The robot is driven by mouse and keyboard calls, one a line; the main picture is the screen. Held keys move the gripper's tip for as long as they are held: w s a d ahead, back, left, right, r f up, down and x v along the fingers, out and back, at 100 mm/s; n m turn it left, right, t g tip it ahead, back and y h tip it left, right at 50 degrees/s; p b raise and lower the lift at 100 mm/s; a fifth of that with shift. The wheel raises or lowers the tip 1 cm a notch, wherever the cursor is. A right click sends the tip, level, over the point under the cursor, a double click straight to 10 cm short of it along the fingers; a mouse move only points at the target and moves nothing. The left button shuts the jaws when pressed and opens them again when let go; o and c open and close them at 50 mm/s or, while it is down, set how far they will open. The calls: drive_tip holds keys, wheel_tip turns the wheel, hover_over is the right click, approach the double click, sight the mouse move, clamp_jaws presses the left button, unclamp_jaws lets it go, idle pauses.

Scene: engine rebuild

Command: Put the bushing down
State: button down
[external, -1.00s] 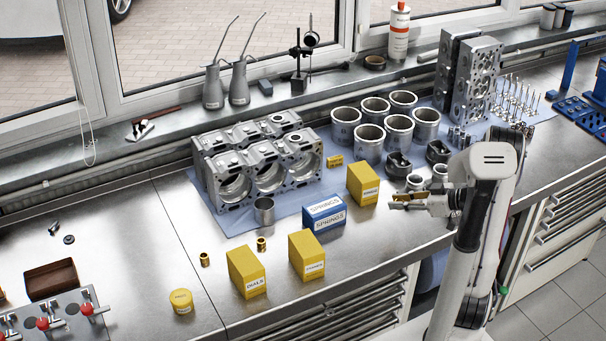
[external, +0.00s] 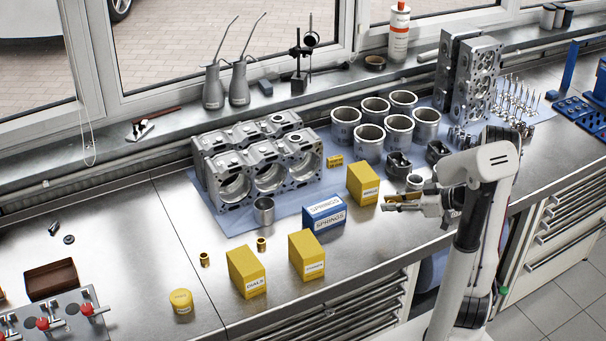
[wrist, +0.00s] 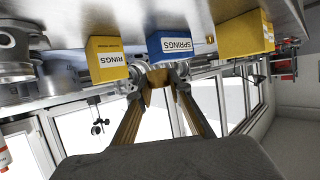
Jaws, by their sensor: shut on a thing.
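My gripper (external: 392,202) is above the bench, just right of the yellow RINGS box. In the wrist view, my gripper (wrist: 165,77) is shut on a small brass-coloured piece, the bushing (wrist: 158,93), held between the fingertips. The fingers partly hide it, and I cannot pick it out clearly in the external view. Two other brass bushings stand upright on the bench, one at the left (external: 204,260) and one behind the DIALS box (external: 261,244).
The yellow RINGS box (external: 363,184) and blue SPRINGS box (external: 324,213) stand left of my gripper. Two more yellow boxes (external: 246,272) (external: 307,255) stand nearer the front edge. Grey cylinder liners (external: 370,144) and pistons (external: 399,166) are behind. Bare bench (external: 375,235) lies front-left of my gripper.

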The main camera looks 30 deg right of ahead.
drive_tip(key=w+a+r+n+g+y, duration=0.1)
drive_tip(key=w+a+r+n, duration=0.1)
drive_tip(key=w+a, duration=0.35)
drive_tip(key=w+a+r+n+g+y, duration=0.1)
drive_tip(key=w+a+r+y, duration=0.15)
drive_tip(key=a, duration=0.65)
wheel_tip(320, 180, up, 3)
drive_tip(key=m+t+h, duration=0.1)
drive_tip(key=m+h, duration=0.1)
hover_over(325, 205)
drive_tip(key=shift+r, duration=0.15)
drive_tip(key=shift+f, duration=3.15)
drive_tip(key=shift+f, duration=1.9)
